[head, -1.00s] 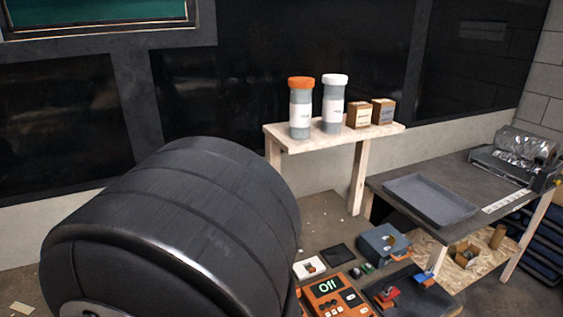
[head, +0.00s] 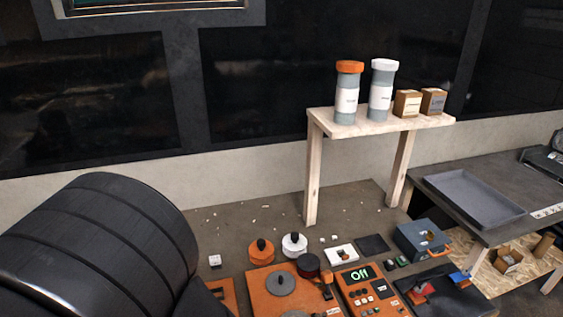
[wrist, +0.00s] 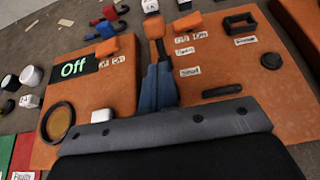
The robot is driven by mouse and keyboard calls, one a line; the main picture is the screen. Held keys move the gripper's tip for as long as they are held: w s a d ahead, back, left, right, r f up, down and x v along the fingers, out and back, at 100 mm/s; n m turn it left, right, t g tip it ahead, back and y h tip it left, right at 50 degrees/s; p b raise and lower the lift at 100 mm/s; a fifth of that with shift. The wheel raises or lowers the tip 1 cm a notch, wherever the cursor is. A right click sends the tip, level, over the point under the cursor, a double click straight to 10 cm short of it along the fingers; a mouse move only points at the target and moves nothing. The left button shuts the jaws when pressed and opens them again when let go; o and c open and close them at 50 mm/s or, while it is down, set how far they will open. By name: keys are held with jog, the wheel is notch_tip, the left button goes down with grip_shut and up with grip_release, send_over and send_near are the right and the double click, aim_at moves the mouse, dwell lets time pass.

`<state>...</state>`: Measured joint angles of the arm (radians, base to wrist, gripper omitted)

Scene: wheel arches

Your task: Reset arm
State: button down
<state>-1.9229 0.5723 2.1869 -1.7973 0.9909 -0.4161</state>
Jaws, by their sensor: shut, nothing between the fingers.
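My gripper (wrist: 158,70) shows in the wrist view as two blue-grey fingers side by side, shut with nothing between them. They hang over the orange panels, pointing toward an orange-topped lever (wrist: 153,26). Whether they touch anything below cannot be told. In the head view my large black arm link fills the lower left, and my gripper is out of that view.
An orange panel (head: 262,300) with a grey disc (head: 280,283) lies beside the control box. A wooden shelf (head: 330,125) holds two capped jars and two small boxes. A grey tray (head: 475,198) sits on the right table. Floor before the wall is mostly clear.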

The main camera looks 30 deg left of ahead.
jog(key=shift+s+d+f, duration=0.1)
jog(key=shift+f, duration=0.15)
jog(key=s+d, duration=0.1)
jog(key=s+d+f, duration=0.1)
jog(key=s+d, duration=0.1)
jog(key=v, duration=0.4)
jog(key=shift+s+d+f, duration=0.1)
jog(key=shift+s+d+r, duration=0.2)
jog(key=shift+s+d, duration=0.2)
